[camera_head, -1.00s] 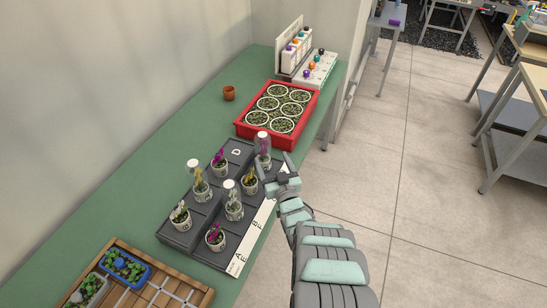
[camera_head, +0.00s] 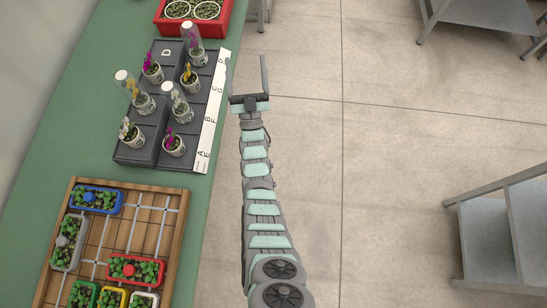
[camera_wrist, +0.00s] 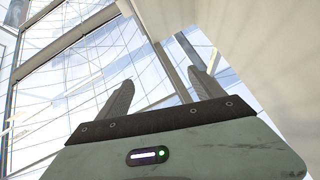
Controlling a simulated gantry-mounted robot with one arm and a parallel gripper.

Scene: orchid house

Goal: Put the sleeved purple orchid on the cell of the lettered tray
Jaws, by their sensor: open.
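The lettered tray (camera_head: 122,152) is dark grey, with a white lettered strip along its right edge. The sleeved purple orchid (camera_head: 194,42) stands in the tray's far right cell, its clear sleeve upright around it. The far left cell, marked D (camera_head: 167,52), is bare. My gripper (camera_head: 248,75) is right of the tray, over the floor side of the bench, apart from every pot. Its two fingers are spread and empty. In the wrist view my gripper (camera_wrist: 162,92) shows only glazing and a pale wall beyond it.
Other tray cells hold a sleeved yellow orchid (camera_head: 142,100), a sleeved white one (camera_head: 178,104) and several unsleeved orchids. A red crate (camera_head: 214,28) stands beyond the tray. A wooden slatted tray (camera_head: 60,197) with seedling boxes lies nearer. Open floor is on the right.

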